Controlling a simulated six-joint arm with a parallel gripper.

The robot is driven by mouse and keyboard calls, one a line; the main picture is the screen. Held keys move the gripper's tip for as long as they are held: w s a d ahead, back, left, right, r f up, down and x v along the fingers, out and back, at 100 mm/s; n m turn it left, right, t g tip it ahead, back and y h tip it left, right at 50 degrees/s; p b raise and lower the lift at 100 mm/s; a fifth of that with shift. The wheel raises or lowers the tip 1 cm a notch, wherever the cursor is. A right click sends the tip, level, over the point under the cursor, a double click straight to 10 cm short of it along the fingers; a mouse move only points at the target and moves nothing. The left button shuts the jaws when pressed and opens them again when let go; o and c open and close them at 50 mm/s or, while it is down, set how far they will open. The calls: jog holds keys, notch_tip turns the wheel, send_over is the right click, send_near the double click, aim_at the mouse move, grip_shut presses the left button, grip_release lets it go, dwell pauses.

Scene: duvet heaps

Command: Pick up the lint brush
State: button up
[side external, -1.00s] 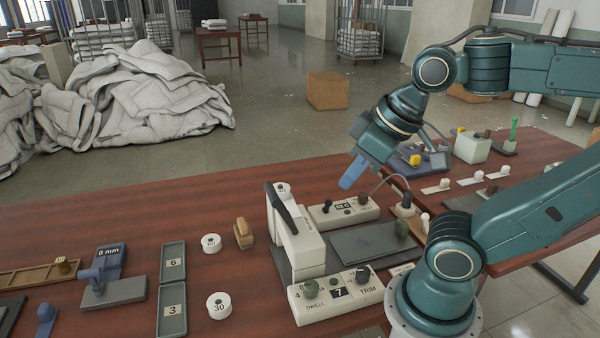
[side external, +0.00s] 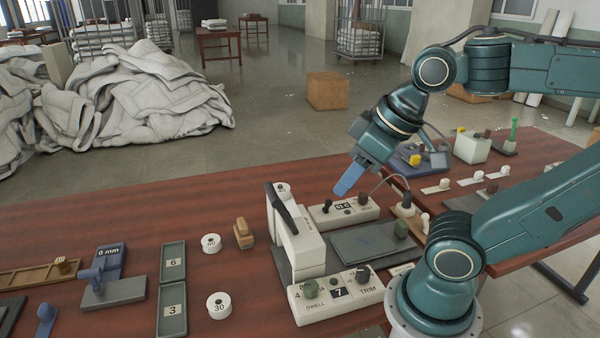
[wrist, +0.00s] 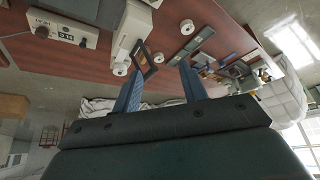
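A small tan, wooden-looking block with a raised grip (side external: 243,233) stands on the red-brown table, left of the white press; it looks most like the lint brush, though its bristles cannot be made out. My gripper (side external: 347,186) is in the air above the white control box, up and to the right of the tan block and apart from it. In the wrist view my gripper (wrist: 158,84) shows two blue fingers spread apart with nothing held between them. I cannot pick out the tan block for sure in the wrist view.
The white press (side external: 297,240) with a black handle stands between my gripper and the tan block. White rolls (side external: 211,243) and grey trays (side external: 172,262) lie left of the block. A control box (side external: 337,295) is in front. Bare table lies behind the block.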

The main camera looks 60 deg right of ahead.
jog(key=o, duration=0.4)
jog(key=w+d+f+m+g, duration=0.1)
jog(key=w+d+m+g, duration=0.1)
jog(key=w, duration=0.8)
jog(key=w+d+f+m+g, duration=0.1)
jog(key=w+d+m, duration=0.1)
jog(key=w, duration=0.8)
jog(key=w+d+f+m+g, duration=0.1)
jog(key=w+d+f, duration=0.1)
jog(key=w+f, duration=0.2)
jog(key=w+d+f+m, duration=0.1)
jog(key=w+d+f, duration=0.1)
jog(key=w+f, duration=0.3)
jog(key=w+d+f+m+g, duration=0.1)
jog(key=w+d+f+m, duration=0.1)
jog(key=w+f, duration=0.3)
jog(key=shift+d+f+g, duration=0.15)
jog(key=shift+d+f, duration=0.15)
jog(key=shift+f, duration=0.5)
jog(key=shift+d+f+g, duration=0.15)
jog(key=shift+d+f, duration=0.1)
jog(key=shift+f, duration=0.55)
jog(key=shift+s, duration=0.1)
